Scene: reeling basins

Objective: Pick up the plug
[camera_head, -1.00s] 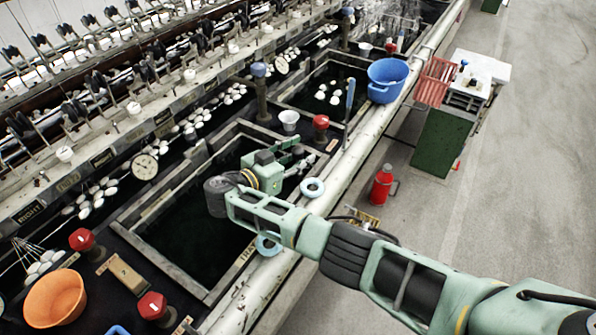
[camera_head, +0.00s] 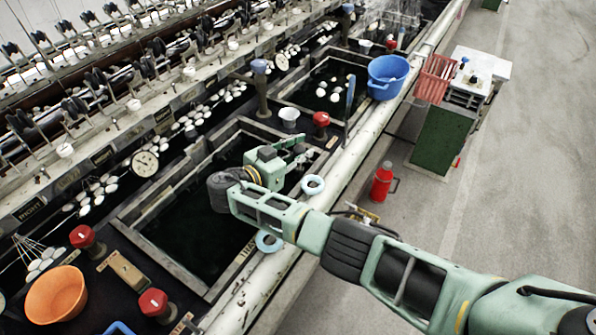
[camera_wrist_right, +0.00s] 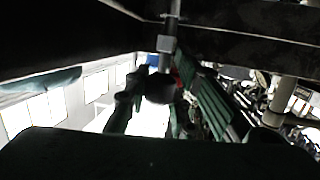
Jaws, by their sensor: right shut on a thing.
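My right gripper (camera_head: 298,153) is over the far right corner of the near dark-water basin (camera_head: 178,268), its fingers pointing to the upper right. In the right wrist view my fingers (camera_wrist_right: 155,92) are close around a dark, rounded piece, which seems to be the plug (camera_wrist_right: 160,88). A pale metal rod (camera_wrist_right: 167,45) shows just above it in that view. In the head view the fingers hide the plug, and I cannot tell whether it is clear of the basin.
A red-knobbed valve (camera_head: 321,122) and white cup (camera_head: 289,116) stand just beyond the gripper. A blue tub (camera_head: 388,77) is farther back. Open floor (camera_head: 500,200) lies to the right.

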